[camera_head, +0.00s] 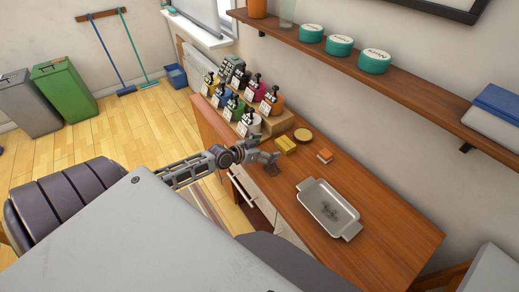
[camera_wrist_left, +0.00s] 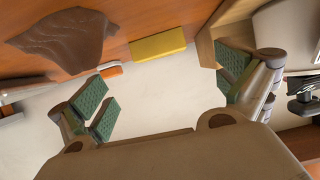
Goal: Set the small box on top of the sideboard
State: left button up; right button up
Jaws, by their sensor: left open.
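A small yellow box-like block (camera_head: 285,144) lies on the wooden sideboard (camera_head: 385,225), near the front of the bottle stand. It also shows in the left wrist view (camera_wrist_left: 158,45), beyond the fingers; I cannot tell for sure whether it is the small box. My left gripper (camera_head: 268,154) is over the sideboard's near edge, just left of the yellow block. Its green-padded fingers are spread wide in the left wrist view (camera_wrist_left: 168,90), with nothing held between them. My right gripper is not in view.
Several pump bottles (camera_head: 249,124) stand on a wooden stepped stand (camera_head: 279,123). A round tan item (camera_head: 303,134), an orange-topped block (camera_head: 325,156) and a handled tray (camera_head: 330,207) lie on the sideboard. A brown crumpled cloth (camera_wrist_left: 65,40) is near my gripper. A wall shelf (camera_head: 430,87) overhangs.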

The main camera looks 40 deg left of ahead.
pick_arm(q)
jog(key=shift+v, duration=2.1)
grip_shut()
dwell(1.1)
